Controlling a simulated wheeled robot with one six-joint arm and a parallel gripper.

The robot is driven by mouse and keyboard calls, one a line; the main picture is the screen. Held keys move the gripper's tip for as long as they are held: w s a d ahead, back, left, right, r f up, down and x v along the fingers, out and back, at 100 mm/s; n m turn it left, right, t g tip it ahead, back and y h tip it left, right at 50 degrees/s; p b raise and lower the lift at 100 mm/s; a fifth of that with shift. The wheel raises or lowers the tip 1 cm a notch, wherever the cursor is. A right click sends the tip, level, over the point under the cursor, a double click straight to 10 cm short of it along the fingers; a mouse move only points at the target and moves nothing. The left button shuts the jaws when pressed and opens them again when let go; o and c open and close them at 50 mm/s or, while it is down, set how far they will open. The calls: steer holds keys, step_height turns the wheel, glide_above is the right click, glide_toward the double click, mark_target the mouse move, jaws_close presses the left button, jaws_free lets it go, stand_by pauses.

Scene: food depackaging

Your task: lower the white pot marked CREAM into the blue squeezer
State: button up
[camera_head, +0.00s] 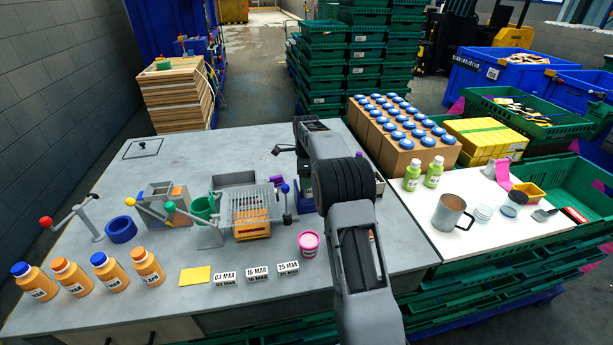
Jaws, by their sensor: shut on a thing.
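My gripper (298,148) is over the back right of the grey workbench, mostly hidden behind my own wrist. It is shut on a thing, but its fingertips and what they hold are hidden. The white pot marked CREAM does not show anywhere else on the bench. A dark blue fixture (304,190), which looks like the blue squeezer, shows only in part just left of my wrist. The arm covers the rest of it, so I cannot tell how the pot stands to its opening.
A blue-knobbed lever (286,200) and a wire rack (253,205) stand left of the fixture. A pink pot (308,243) is in front. Orange bottles (103,269) line the front left. A box of blue-capped bottles (398,150) stands behind right. The back left bench is mostly clear.

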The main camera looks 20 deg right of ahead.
steer(key=shift+f+b, duration=0.6)
steer(key=shift+f, duration=0.5)
stand_by(0.3)
steer(key=o, duration=1.1)
steer(key=shift+o, duration=0.2)
